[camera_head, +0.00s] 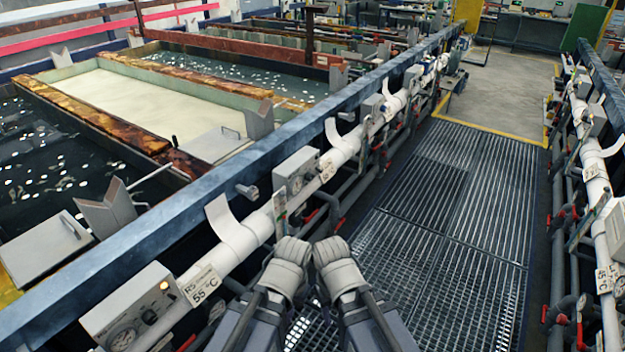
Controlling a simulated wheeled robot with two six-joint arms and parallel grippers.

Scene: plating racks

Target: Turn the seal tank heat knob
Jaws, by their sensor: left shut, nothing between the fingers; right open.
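My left gripper (291,252) is at the lower middle, next to the white pipe, shut and empty. My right gripper (331,254) is close beside it on the right, open, though its finger gap is hard to see. Neither touches a knob. A grey control box (130,308) with a dial gauge is at the lower left, with a small knob (165,286) on its right side. A label reading "R5 55 °C" (201,285) is beside it. Another control box (297,170) with a gauge is further up the pipe. I cannot tell which knob belongs to the seal tank.
Open tanks (60,150) lie at left behind a blue rail (205,187). The white pipe (240,238) runs along the rail. A metal grating walkway (440,235) is clear ahead and right. A second row of pipes and boxes (595,185) borders it at right.

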